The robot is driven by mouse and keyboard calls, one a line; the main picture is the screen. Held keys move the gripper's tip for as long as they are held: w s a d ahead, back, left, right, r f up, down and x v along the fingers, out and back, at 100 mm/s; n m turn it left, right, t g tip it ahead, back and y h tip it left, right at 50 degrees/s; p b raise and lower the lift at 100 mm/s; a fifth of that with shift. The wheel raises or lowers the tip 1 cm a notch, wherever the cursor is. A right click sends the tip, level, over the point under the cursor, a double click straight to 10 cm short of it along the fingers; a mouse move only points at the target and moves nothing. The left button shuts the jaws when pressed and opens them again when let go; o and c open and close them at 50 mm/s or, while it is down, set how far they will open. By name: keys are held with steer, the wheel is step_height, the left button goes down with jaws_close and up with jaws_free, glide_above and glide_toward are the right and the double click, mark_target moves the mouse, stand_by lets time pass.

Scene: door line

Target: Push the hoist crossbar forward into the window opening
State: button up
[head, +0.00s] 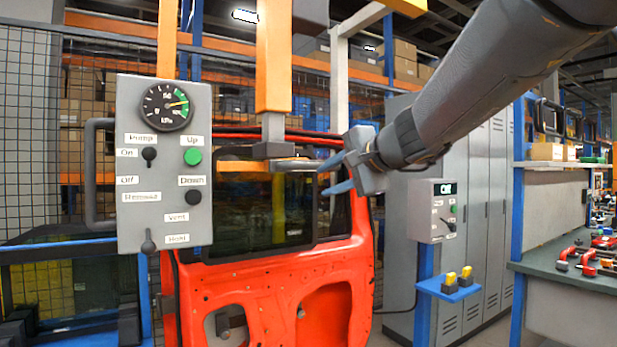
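The hoist crossbar (288,150) is a grey horizontal bar at the foot of an orange vertical mast (274,60). It hangs in front of the upper part of the window opening (262,215) in a red-orange door (270,280). A flat grey piece shows just below the bar. My gripper (322,180) comes in from the upper right with its two blue fingers spread and pointing left. The fingers are at the right end of the crossbar, with nothing seen between them. I cannot tell whether the upper finger touches the bar.
A grey control box (164,205) with a gauge, buttons and levers stands at front left. A smaller box (436,212) is on a blue post to the right, above a blue shelf (448,288) with yellow items. A workbench (570,265) with tools is far right.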

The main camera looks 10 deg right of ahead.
mark_target(318, 165)
steer(key=shift+m+t, duration=0.5)
steer(key=shift+t, duration=0.1)
steer(key=r, duration=0.3)
steer(key=w+r, duration=0.1)
steer(key=shift+w+d+r, duration=0.1)
steer(key=shift+d+r, duration=0.1)
steer(key=shift+d, duration=0.1)
steer(key=x, duration=0.7)
steer(key=shift+p, duration=0.4)
jaws_close()
